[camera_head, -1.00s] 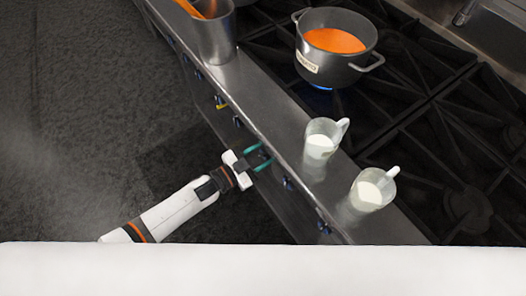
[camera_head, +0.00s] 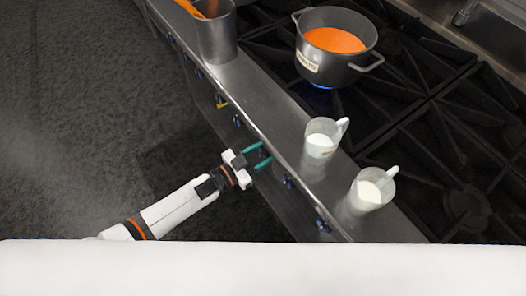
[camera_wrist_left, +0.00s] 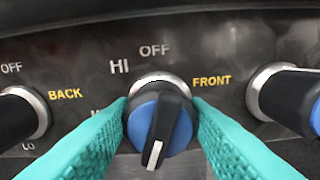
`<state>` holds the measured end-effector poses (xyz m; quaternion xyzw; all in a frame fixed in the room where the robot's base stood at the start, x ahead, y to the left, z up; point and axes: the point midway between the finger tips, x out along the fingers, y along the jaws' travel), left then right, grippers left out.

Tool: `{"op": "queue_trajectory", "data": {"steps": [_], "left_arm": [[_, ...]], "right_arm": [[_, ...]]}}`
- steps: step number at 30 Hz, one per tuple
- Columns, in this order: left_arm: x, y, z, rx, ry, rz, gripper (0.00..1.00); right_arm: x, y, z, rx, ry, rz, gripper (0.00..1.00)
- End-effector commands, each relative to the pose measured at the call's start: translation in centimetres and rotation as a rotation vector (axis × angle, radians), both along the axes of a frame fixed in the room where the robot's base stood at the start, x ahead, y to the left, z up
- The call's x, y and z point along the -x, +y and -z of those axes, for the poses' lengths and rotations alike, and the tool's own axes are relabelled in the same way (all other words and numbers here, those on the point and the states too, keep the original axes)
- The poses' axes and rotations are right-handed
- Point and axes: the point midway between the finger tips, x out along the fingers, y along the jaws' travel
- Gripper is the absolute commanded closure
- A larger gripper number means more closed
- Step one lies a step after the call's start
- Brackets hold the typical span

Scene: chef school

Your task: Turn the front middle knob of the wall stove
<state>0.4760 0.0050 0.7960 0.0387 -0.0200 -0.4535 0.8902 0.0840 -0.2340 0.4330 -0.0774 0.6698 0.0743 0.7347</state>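A black knob with a blue face and a white pointer line (camera_wrist_left: 160,122) sits in the middle of the left wrist view, between the labels OFF, HI and FRONT. Its pointer line points down, leaning slightly left. My left gripper (camera_head: 264,153) reaches the stove's front panel from the left. Its two teal fingers are spread on either side of this knob, close to its rim and apart from its narrow grip bar. I cannot tell whether the fingertips touch the rim. My right gripper is not in view.
More knobs flank it: one labelled BACK (camera_wrist_left: 18,115) and one at right (camera_wrist_left: 290,98). On the steel ledge above stand two white-filled cups, one (camera_head: 321,140) and another (camera_head: 370,190), and a metal container (camera_head: 216,40). A pot of orange soup (camera_head: 335,50) sits over a blue flame.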

Motion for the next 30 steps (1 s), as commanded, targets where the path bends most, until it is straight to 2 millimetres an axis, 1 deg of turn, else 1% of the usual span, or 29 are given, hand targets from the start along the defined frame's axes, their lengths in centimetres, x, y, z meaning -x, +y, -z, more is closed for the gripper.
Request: {"op": "queue_trajectory", "data": {"steps": [1,3,4,12,16,20,24,30], "left_arm": [[0.1,0.1,0.2,-0.003,0.002,0.0,0.52],[0.1,0.1,0.2,-0.003,0.002,0.0,0.4],[0.1,0.1,0.2,-0.003,0.002,0.0,0.37],[0.1,0.1,0.1,-0.002,0.0,0.0,0.37],[0.6,0.8,0.2,-0.002,0.0,0.0,0.37],[1.9,2.7,0.3,-0.004,0.002,0.0,0.37],[3.8,5.2,0.4,-0.005,0.004,-0.001,0.37],[6.0,8.2,0.3,-0.005,0.002,0.001,0.37]], "right_arm": [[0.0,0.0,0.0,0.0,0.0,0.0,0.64],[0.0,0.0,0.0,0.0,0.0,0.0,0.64],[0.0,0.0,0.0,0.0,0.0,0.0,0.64],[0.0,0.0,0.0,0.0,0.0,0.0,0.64],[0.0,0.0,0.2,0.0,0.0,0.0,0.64],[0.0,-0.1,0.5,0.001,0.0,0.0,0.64],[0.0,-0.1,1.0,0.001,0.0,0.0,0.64],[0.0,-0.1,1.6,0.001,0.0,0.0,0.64]]}}
